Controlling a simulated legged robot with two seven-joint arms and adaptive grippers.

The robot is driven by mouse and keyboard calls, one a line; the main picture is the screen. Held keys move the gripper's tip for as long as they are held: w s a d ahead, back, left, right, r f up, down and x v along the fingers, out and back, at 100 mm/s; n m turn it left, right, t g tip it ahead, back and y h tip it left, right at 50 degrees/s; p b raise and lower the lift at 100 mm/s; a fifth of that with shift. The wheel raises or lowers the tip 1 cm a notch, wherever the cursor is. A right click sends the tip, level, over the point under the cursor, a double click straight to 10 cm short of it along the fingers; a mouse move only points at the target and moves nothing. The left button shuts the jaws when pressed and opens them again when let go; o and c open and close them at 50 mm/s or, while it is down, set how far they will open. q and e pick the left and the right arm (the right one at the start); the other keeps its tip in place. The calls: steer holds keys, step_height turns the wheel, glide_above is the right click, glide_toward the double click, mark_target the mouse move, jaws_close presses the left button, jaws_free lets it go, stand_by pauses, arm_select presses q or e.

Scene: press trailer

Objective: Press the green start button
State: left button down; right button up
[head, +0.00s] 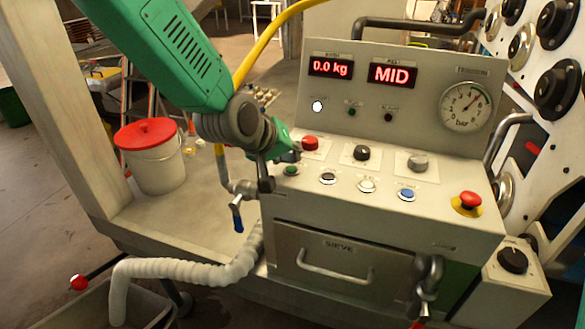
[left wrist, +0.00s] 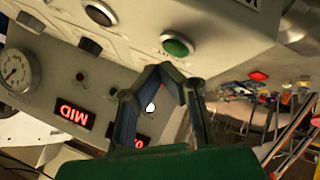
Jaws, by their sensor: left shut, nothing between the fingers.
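The green start button (head: 291,170) is a round cap at the left end of the lower row on the sloped control panel (head: 340,207). It also shows in the left wrist view (left wrist: 177,46), in a light ring and unobstructed. My left gripper (head: 292,154) is over the panel's left edge, close behind and above the button. In the left wrist view its fingertips (left wrist: 164,72) meet, empty, just below the button in the picture. A gap seems to remain between them and the button; I cannot tell its depth. My right gripper is not in view.
A red knob (head: 310,143), dark knob (head: 361,153) and grey knob (head: 418,162) stand behind the button row. A red emergency stop (head: 468,201) sits at the right. The upright display panel (head: 340,105) rises behind. A blue-handled valve (head: 237,214) is left of the panel.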

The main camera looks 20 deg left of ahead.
arm_select(q)
steer(key=shift+d, duration=0.1)
steer(key=shift+a+f, duration=0.4)
steer(key=shift+s+d+f, duration=0.1)
steer(key=shift+d, duration=0.05)
stand_by(0.3)
steer(key=shift+f, duration=0.3)
steer(key=shift+r, duration=0.1)
stand_by(0.4)
steer(key=shift+d+r+p, duration=0.1)
steer(key=shift+r+p, duration=0.45)
steer(key=shift+r, duration=0.25)
